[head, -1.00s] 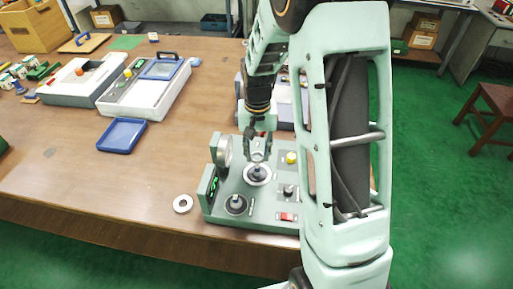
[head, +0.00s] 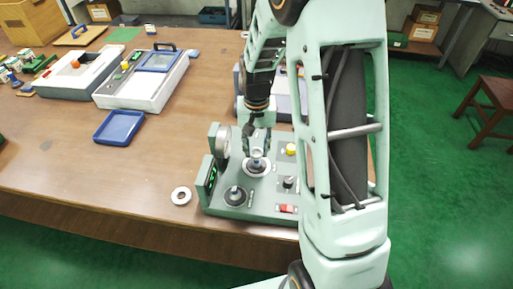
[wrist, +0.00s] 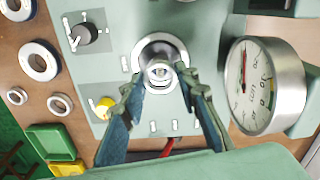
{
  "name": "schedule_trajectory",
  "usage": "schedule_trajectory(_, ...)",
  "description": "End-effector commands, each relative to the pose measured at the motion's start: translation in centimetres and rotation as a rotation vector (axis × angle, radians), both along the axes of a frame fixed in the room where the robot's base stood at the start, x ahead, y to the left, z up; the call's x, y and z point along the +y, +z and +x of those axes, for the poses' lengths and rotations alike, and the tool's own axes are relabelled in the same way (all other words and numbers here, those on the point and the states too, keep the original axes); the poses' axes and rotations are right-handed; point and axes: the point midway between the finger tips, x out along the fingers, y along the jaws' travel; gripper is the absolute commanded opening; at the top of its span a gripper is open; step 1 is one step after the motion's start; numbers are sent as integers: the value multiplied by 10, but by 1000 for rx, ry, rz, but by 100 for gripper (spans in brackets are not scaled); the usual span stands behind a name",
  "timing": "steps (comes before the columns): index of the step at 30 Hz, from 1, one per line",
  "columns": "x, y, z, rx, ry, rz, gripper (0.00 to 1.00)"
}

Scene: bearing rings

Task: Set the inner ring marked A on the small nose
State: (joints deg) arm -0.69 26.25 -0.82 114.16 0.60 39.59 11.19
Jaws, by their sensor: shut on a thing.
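My gripper (head: 257,152) is shut on a small pale ring (wrist: 160,72), held over the rear post of the green fixture (head: 265,209). In the wrist view the fingers (wrist: 158,82) come in from both sides of the ring. The rear post (head: 256,168) stands on a pale round base and shows behind the ring in the wrist view (wrist: 160,50). Whether the ring touches the post or sits around it, I cannot tell. A front post (head: 235,192) stands on a dark round base and is bare. No letter on the held ring is legible.
A gauge (wrist: 265,85), a yellow button (head: 291,149), a black knob (head: 288,183) and a red switch (head: 286,208) are on the fixture. A loose ring (head: 181,196) lies left of it. Several more rings (wrist: 40,60) show in the wrist view. A blue tray (head: 119,127) lies farther left.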

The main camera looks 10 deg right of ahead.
Motion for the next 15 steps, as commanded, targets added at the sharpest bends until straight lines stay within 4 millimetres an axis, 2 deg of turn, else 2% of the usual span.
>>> schedule_trajectory(15, 0, -5, 0, 0, 0, 0, 4)
